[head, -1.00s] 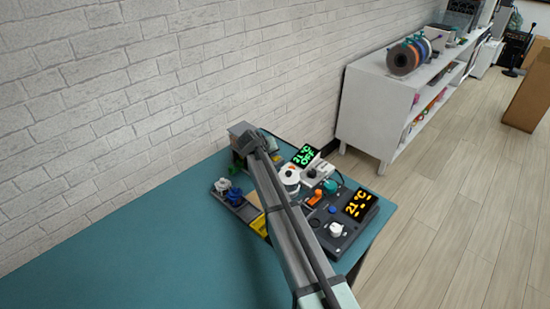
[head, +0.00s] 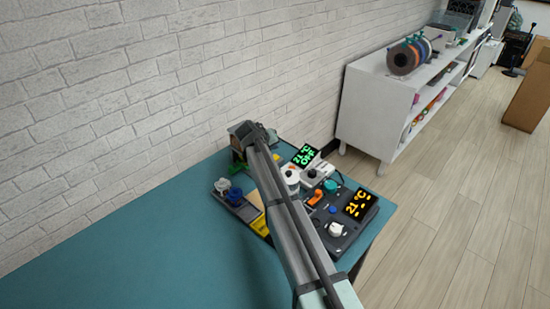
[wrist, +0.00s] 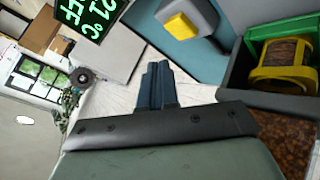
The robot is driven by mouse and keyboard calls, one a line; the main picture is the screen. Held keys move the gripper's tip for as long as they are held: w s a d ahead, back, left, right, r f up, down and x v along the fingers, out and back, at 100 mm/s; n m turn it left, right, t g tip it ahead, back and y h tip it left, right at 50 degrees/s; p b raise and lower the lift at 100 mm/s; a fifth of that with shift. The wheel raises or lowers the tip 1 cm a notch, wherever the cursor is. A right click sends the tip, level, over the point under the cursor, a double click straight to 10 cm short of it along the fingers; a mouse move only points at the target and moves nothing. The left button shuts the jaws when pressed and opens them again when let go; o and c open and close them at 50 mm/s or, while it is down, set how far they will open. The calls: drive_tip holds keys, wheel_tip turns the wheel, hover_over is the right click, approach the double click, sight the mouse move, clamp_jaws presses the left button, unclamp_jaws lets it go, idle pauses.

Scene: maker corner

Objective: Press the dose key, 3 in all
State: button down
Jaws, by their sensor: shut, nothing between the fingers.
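In the wrist view a yellow key (wrist: 182,27) sits on a grey housing beyond my fingertips, up and to the right; I take it for the dose key, but no label is readable. My gripper (wrist: 158,68) is shut and empty, with its fingers together and clear space between them and the key. In the head view my own arm hides the gripper, and I cannot pick out this key there.
A panel with an orange display (head: 360,203), a white knob (head: 336,229) and a red-orange switch (head: 316,197) stands on the teal table (head: 150,255). A green display (head: 305,155) is behind. A yellow spool (wrist: 285,65) lies in a dark bin. The table's left is clear.

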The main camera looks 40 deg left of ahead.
drive_tip(key=shift+r, duration=1.4)
idle(1.5)
wheel_tip(320, 180, up, 4)
drive_tip(key=shift+f, duration=0.1)
idle(0.4)
drive_tip(key=shift+f, duration=4.4)
